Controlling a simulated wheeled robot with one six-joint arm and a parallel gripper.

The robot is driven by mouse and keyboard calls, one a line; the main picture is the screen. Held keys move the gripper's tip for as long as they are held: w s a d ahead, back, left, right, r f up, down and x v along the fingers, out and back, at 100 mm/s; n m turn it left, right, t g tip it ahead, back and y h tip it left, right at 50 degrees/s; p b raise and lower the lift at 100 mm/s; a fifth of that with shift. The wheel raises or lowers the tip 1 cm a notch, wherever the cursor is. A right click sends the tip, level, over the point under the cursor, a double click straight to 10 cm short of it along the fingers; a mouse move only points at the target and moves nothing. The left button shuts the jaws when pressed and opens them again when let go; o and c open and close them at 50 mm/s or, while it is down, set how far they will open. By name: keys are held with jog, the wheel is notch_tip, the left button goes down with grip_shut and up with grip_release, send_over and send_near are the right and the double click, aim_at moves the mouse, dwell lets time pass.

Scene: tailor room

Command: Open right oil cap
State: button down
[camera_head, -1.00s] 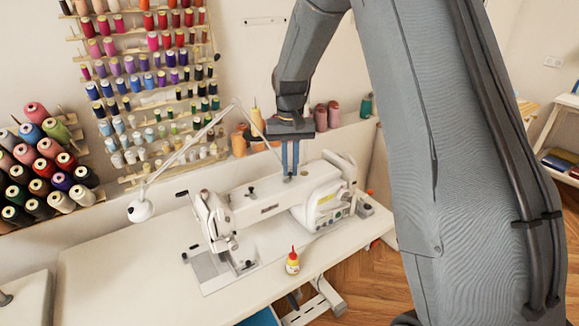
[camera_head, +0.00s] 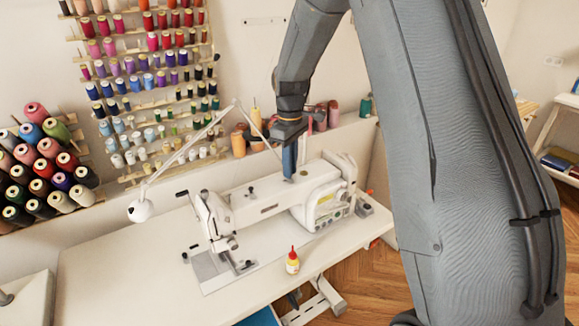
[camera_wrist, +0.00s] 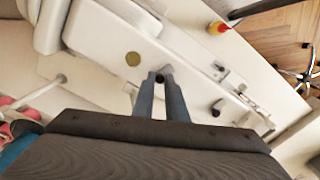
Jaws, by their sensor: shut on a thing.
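The white sewing machine (camera_head: 265,203) stands on the table. My gripper (camera_head: 290,178) points down at the right part of its arm top. In the wrist view my gripper (camera_wrist: 166,76) is shut on a small dark cap (camera_wrist: 160,77), which I take for the right oil cap; the fingers hide most of it. I cannot tell whether the cap is seated or raised. A round brass-coloured spot (camera_wrist: 133,59) shows on the machine beside the fingertips. Another dark knob (camera_head: 250,190) stands on the arm top further left, apart from my gripper.
A small yellow oil bottle with a red tip (camera_head: 292,262) stands on the white table (camera_head: 130,265) in front of the machine. A white lamp (camera_head: 141,210) reaches over from behind. Thread spools (camera_head: 238,141) stand behind the machine. The table's left part is clear.

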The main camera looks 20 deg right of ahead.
jog(key=shift+n, duration=1)
jog(key=c, duration=1.8)
grip_release()
jog(key=shift+r, duration=0.1)
notch_tip(320, 180, up, 8)
jog(key=b, duration=0.2)
